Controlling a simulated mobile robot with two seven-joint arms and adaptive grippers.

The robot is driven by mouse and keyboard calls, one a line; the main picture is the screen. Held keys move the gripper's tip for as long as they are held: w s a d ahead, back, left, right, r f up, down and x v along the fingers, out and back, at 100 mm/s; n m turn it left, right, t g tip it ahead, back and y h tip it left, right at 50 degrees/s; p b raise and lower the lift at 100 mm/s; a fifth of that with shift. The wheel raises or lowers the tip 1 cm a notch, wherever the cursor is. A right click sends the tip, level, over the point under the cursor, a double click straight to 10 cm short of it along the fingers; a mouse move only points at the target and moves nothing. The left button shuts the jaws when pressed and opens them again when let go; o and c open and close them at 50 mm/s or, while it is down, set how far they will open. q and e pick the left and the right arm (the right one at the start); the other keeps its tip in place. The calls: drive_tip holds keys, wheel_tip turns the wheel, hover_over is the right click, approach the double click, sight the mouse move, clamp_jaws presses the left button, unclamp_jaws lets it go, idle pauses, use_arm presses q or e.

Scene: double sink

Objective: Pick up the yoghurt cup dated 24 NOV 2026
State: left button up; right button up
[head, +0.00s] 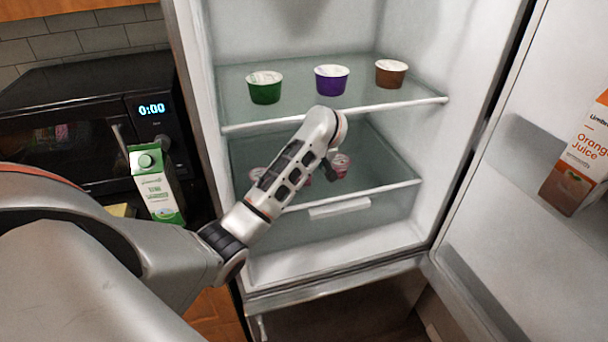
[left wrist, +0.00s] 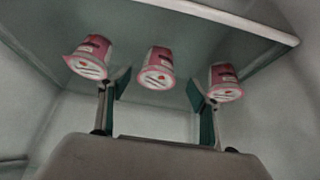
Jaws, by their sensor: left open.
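Three pink yoghurt cups stand on the lower fridge shelf. In the left wrist view they are a left cup (left wrist: 90,58), a middle cup (left wrist: 155,68) and a right cup (left wrist: 224,80). No date on them is legible. My right gripper is not in view.
The upper shelf (head: 300,117) holds a green cup (head: 264,88), a purple cup (head: 332,80) and a brown cup (head: 390,73). An orange juice carton (head: 580,160) stands in the open door. A green-and-white carton (head: 155,185) stands by the microwave (head: 70,130).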

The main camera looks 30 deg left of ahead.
use_arm(q)
drive_tip(key=shift+x, duration=2.55)
drive_tip(key=shift+w+d, duration=0.15)
drive_tip(key=shift+c, duration=0.5)
drive_tip(key=c, duration=1.1)
